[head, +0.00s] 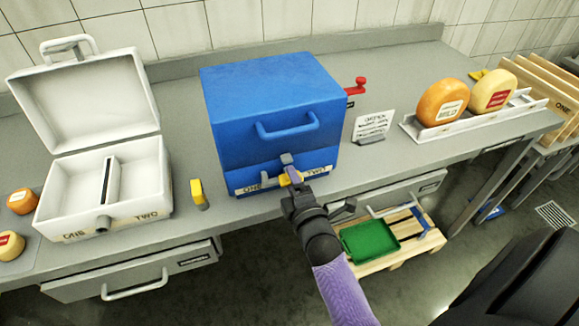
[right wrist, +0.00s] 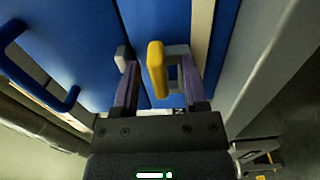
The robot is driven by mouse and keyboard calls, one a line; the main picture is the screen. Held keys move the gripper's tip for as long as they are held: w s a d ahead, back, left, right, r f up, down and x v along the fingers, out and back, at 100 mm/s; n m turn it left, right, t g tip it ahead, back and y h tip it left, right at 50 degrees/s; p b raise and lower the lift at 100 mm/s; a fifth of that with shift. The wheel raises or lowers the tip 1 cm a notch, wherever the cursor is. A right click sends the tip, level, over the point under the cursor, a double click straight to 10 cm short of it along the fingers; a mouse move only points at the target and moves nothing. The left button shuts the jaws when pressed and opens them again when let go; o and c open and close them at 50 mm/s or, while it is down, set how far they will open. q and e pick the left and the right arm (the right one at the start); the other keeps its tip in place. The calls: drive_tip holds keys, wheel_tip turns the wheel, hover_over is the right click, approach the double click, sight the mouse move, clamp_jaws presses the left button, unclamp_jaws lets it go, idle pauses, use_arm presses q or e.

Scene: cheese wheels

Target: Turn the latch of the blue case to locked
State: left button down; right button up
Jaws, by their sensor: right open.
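The blue case (head: 272,108) stands shut at the middle of the counter, with a blue handle (head: 285,128) on its front. Its yellow latch (head: 291,178) sits low on the front, above a pale strip marked ONE at left and TWO at right. My right gripper (head: 284,176) reaches up to the latch from the front and partly hides it. In the right wrist view the yellow latch (right wrist: 156,70) stands between the open fingers (right wrist: 150,58), closer to the right finger. I cannot tell whether either finger touches it. My left gripper is not in view.
An open white case (head: 100,185) stands at left, with a yellow-topped object (head: 198,193) beside it. A red crank (head: 356,86) and a sign (head: 373,125) are right of the blue case. A green tray (head: 370,241) is below.

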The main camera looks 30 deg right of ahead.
drive_tip(key=shift+s+a, duration=0.1)
drive_tip(key=shift+s, duration=0.05)
drive_tip(key=shift+c, duration=0.4)
clamp_jaws()
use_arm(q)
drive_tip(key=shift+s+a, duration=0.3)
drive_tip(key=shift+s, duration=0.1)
